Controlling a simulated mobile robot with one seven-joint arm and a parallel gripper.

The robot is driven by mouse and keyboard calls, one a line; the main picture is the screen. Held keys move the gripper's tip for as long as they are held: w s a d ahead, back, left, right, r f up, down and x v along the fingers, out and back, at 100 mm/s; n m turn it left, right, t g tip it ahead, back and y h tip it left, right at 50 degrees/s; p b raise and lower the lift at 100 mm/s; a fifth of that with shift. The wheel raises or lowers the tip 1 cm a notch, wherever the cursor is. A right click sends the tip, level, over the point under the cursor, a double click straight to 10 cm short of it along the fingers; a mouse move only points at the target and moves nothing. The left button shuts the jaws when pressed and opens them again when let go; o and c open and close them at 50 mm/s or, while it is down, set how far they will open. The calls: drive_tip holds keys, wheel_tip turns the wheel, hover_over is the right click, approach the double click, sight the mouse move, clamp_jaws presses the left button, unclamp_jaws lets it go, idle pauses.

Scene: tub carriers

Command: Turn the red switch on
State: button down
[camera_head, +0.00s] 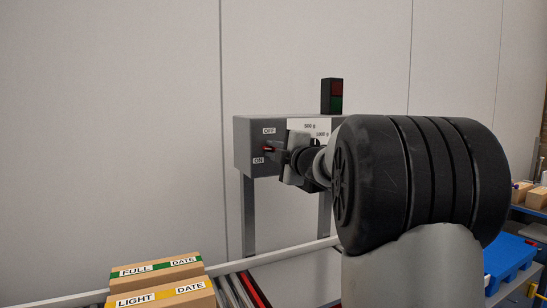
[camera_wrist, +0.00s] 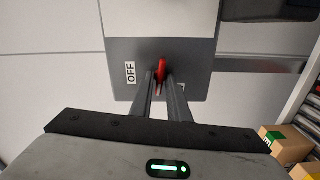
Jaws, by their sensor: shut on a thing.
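The red switch (camera_wrist: 162,68) is a small lever on the face of a grey control box (camera_head: 245,133). In the head view the red switch (camera_head: 268,150) shows between an OFF label above and an ON label below, nearer mid-height than either label. My gripper (camera_wrist: 162,82) is shut on the red switch, with one finger on each side of it. In the head view my gripper (camera_head: 274,150) reaches the box from the right, and my arm hides the box's right part. The fingers partly hide the ON label in the wrist view.
A stack light (camera_head: 332,96) with a dark red upper part and green lower part stands on the box. Cartons labelled FULL (camera_head: 158,270) and LIGHT (camera_head: 165,297) sit at lower left by a roller conveyor (camera_head: 238,291). A blue crate (camera_head: 508,254) is at right.

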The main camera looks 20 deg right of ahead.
drive_tip(key=shift+f+n+b, duration=0.15)
drive_tip(key=shift+n+b, duration=0.3)
drive_tip(key=shift+n, duration=0.35)
drive_tip(key=c, duration=1.8)
unclamp_jaws()
drive_tip(key=shift+o, duration=0.2)
drive_tip(key=shift+s, duration=0.1)
